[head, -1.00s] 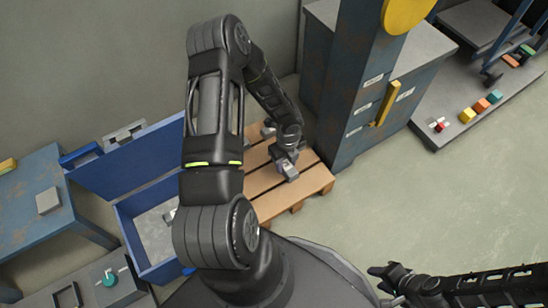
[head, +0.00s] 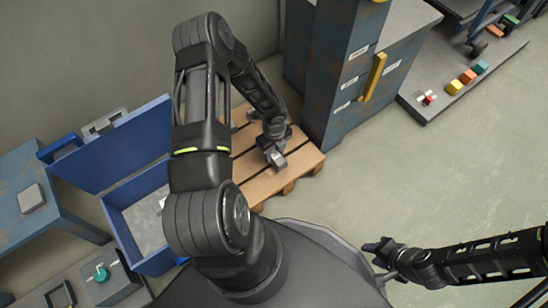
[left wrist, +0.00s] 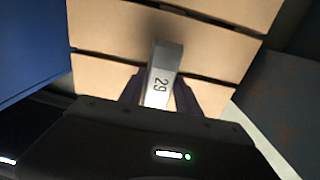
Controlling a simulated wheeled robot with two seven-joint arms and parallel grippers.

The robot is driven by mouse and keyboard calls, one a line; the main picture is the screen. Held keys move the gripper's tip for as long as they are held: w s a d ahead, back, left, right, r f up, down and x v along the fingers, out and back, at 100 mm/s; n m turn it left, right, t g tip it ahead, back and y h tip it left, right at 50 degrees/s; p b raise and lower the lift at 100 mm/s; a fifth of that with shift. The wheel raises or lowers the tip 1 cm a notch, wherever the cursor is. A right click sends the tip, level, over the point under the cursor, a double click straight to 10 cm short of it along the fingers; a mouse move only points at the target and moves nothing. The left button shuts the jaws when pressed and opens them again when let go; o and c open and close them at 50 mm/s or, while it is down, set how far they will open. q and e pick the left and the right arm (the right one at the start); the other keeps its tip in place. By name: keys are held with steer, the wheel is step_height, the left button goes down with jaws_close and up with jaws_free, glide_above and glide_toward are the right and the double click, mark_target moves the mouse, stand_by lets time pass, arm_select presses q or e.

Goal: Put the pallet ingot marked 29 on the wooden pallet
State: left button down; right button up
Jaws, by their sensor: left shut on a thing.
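The grey ingot marked 29 (left wrist: 162,78) is between the fingers of my left gripper (left wrist: 158,95), with its number facing the wrist camera. In the head view my left gripper (head: 272,142) is shut on this ingot (head: 277,160) over the right part of the wooden pallet (head: 300,160). The pallet slats (left wrist: 115,45) fill the background of the left wrist view. I cannot tell whether the ingot touches the slats. My right gripper (head: 374,260) is off to the lower right, away from the pallet, empty, with its fingers apart.
A blue open bin (head: 130,205) stands left of the pallet, its lid (head: 125,150) raised. A blue-grey cabinet (head: 335,100) stands close at the pallet's right. A blue table (head: 40,225) is at the far left. The floor (head: 400,165) at right is clear.

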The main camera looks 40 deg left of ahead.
mark_target(274, 158)
arm_select(q)
steer(key=shift+f+b, duration=0.8)
steer(key=shift+f, duration=1.05)
steer(key=shift+f, duration=0.1)
steer(key=c, duration=0.8)
jaws_free()
steer(key=shift+c, duration=0.2)
step_height(274, 158, up, 12)
steer(key=p, duration=0.5)
